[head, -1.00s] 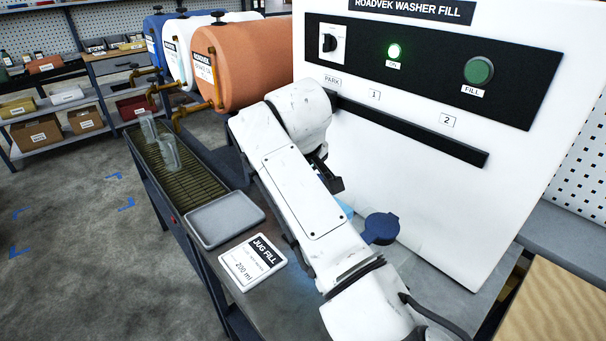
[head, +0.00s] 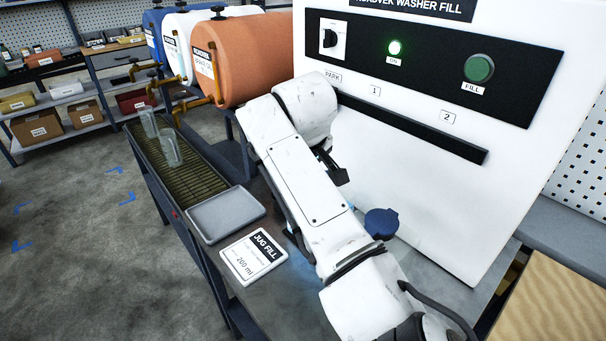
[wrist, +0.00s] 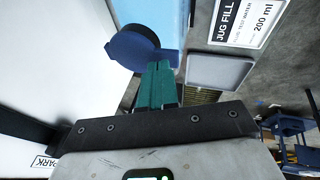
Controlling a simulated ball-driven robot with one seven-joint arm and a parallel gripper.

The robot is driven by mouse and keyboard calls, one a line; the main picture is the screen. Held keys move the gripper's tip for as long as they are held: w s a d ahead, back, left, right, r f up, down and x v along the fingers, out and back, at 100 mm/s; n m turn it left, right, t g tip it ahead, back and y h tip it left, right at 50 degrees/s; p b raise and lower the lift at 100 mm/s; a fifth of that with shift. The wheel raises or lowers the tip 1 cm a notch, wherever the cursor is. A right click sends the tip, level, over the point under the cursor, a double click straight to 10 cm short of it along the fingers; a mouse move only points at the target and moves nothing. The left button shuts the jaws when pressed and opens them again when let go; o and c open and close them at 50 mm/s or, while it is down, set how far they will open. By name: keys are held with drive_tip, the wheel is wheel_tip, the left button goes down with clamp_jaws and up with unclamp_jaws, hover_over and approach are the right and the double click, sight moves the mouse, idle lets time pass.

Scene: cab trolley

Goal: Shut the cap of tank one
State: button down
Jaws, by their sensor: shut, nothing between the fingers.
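A dark blue round cap (head: 381,223) with a small tab shows in the head view, just right of my arm and below the white washer-fill panel. In the wrist view the cap (wrist: 133,46) lies just beyond my fingertips, beside a light blue surface (wrist: 150,12). The cap looks tilted up, but its hinge and the tank opening are hidden. My gripper (wrist: 158,68) has teal fingers, shut together and empty, with the tips close to the cap's edge. I cannot tell whether they touch it. In the head view my arm hides most of the area around the cap.
The upright white panel (head: 420,185) stands close behind the cap, with a black rail (head: 410,127) across it. A grey tray (head: 226,213) and a jug fill card (head: 253,257) lie left of my arm. Clear jugs (head: 168,148) stand on the drip grating further back.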

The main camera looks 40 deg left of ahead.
drive_tip(key=shift+w+r+p, duration=0.1)
drive_tip(key=shift+r+p, duration=0.25)
drive_tip(key=shift+r, duration=0.15)
wheel_tip(320, 180, up, 4)
drive_tip(key=p, duration=0.4)
drive_tip(key=s+b+v, duration=0.1)
drive_tip(key=b+v, duration=0.2)
drive_tip(key=v, duration=0.6)
drive_tip(key=shift+s+d+f, duration=0.15)
